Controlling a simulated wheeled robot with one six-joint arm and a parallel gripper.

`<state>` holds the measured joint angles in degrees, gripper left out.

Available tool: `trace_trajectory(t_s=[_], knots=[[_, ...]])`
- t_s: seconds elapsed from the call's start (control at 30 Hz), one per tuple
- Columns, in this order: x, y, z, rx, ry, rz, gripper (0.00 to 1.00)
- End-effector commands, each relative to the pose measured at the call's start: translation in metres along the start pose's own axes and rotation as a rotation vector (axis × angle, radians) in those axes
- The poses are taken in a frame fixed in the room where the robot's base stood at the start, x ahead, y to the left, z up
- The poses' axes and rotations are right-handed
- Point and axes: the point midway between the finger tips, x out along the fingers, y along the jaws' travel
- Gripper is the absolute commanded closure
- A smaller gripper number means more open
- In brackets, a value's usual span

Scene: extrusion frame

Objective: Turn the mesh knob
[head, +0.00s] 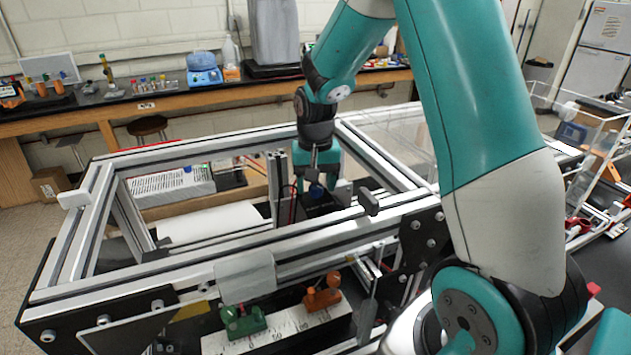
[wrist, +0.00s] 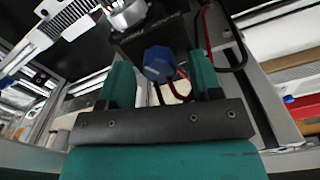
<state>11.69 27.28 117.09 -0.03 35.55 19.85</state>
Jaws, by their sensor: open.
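A blue faceted knob (wrist: 158,63), which I take to be the mesh knob, shows in the wrist view on a black block with red and black wires by it. My gripper (wrist: 162,74) is open, with one teal finger to the left of the knob and one to the right. Gaps show on both sides, so the fingers look apart from it. In the head view my gripper (head: 318,168) reaches down inside the extrusion frame (head: 190,262). The blue knob (head: 316,190) shows there only as a small patch, partly hidden by my gripper.
Frame rails surround my gripper closely. A white roll or sheet (head: 208,222) lies inside the frame to the left. Green (head: 243,321) and orange (head: 322,292) clamps sit at the front. A clear-walled box (head: 597,150) stands to the right.

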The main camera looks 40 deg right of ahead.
Motion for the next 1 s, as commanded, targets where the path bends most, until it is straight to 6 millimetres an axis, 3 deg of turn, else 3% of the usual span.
trace_trajectory(t_s=[0.23, 0.7, 1.0], knots=[[-0.018, 0.000, -0.001, 0.000, 0.003, -0.001, 0.42], [-0.132, -0.001, -0.001, 0.000, 0.006, -0.002, 0.42], [-0.171, -0.001, 0.000, 0.000, 0.001, 0.000, 0.42]])
